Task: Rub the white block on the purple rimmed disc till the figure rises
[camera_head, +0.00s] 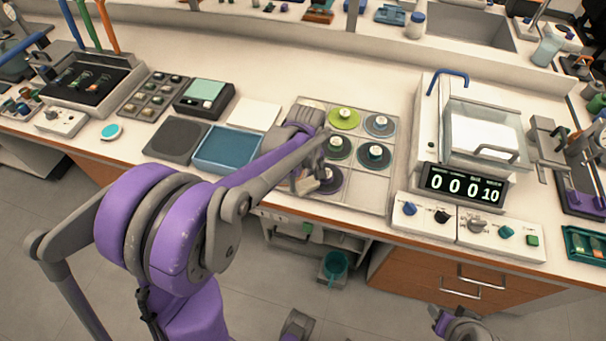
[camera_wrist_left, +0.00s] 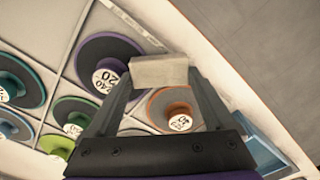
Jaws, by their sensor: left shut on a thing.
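The white block (camera_wrist_left: 160,71) is held between the fingertips of my left gripper (camera_head: 310,184), which is shut on it. In the left wrist view the block is beside the right edge of the purple rimmed disc (camera_wrist_left: 98,52), partly overlapping it in the picture. I cannot tell whether they touch. The disc has a purple knob with a white numbered cap. In the head view the disc (camera_head: 330,181) lies in the front of the pale divided tray (camera_head: 364,194), partly hidden by my gripper. A grey and purple part of my right gripper (camera_head: 458,324) shows at the bottom edge.
Other discs are lime (camera_head: 344,117), blue-grey (camera_head: 379,125), green (camera_head: 338,147) and teal (camera_head: 374,154). An orange disc (camera_wrist_left: 175,109) is close by the block. A display (camera_head: 465,187) reads 0 0 0 10. A blue tray (camera_head: 212,167) lies left of the disc tray.

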